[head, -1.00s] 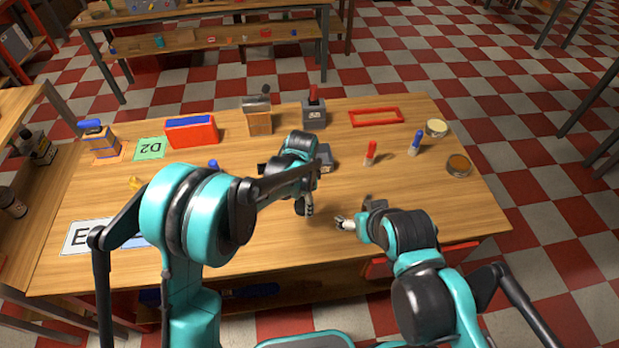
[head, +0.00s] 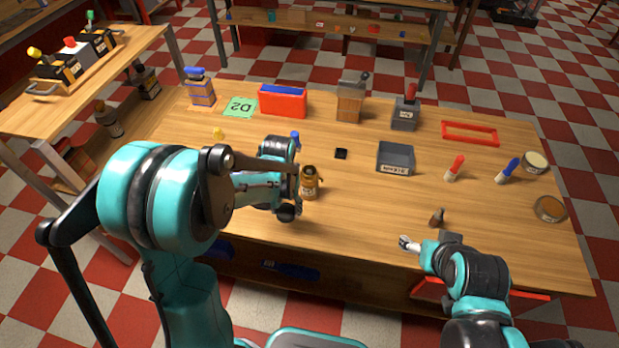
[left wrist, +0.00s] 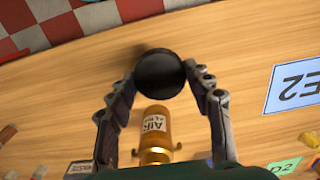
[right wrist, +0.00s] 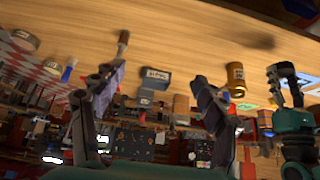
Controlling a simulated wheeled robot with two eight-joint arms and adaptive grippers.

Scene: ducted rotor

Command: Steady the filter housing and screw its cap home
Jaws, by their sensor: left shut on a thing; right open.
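The amber filter housing (head: 311,184) stands on the table near the middle front. It also shows in the left wrist view (left wrist: 156,127), with a white label, and in the right wrist view (right wrist: 235,78). My left gripper (head: 288,208) is beside it, on its left and nearer side. In the left wrist view its fingers are shut on a round black piece (left wrist: 160,75) that looks like the cap. The black piece is apart from the housing. My right gripper (right wrist: 157,80) is open and empty, to the right of the housing near the table's front edge.
A small brown-handled item (head: 437,218) stands close to my right gripper. The front middle is clear.

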